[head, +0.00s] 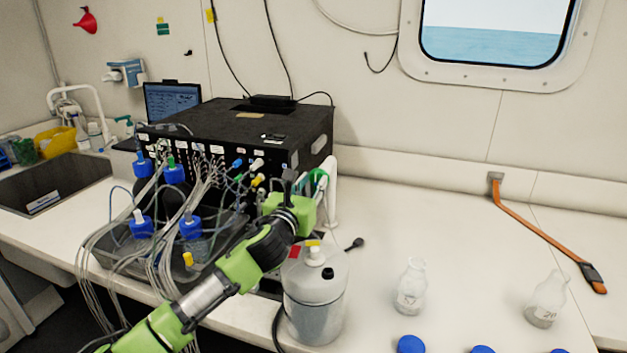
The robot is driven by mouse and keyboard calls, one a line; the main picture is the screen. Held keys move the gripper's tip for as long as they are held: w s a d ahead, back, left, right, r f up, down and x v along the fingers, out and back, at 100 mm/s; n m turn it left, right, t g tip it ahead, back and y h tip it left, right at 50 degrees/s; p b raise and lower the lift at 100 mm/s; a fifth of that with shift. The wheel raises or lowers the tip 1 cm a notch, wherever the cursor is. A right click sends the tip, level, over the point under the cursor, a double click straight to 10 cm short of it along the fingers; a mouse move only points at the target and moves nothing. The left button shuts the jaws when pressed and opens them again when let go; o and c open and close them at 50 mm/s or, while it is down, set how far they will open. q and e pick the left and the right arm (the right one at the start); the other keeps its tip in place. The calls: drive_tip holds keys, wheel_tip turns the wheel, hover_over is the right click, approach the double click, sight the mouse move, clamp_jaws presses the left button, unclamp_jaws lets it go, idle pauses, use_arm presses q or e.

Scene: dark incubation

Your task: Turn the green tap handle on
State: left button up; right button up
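A white gooseneck tap (82,93) stands at the sink on the far left. A small green-teal lever-like part (124,119) shows to its right; I cannot tell for sure that it is the tap handle. My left arm comes up from the bottom, and my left gripper (289,180) is in front of the right end of the black box, far from the sink. Its fingers are small and dark against the box, so their opening is unclear. A green curved part (318,179) is just right of the gripper. My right gripper is out of view.
A black instrument box (225,130) with many tubes and blue-capped bottles (141,228) fills the left middle. The right counter (440,225) is mostly clear, with an orange strap (530,230).

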use_arm(q)
drive_tip(key=shift+w+d, duration=0.25)
drive_tip(key=shift+w, duration=0.35)
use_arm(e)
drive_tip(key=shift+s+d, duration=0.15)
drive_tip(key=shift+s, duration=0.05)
use_arm(q)
drive_tip(key=shift+c, duration=0.4)
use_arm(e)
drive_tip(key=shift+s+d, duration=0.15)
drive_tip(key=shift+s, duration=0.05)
use_arm(q)
clamp_jaws()
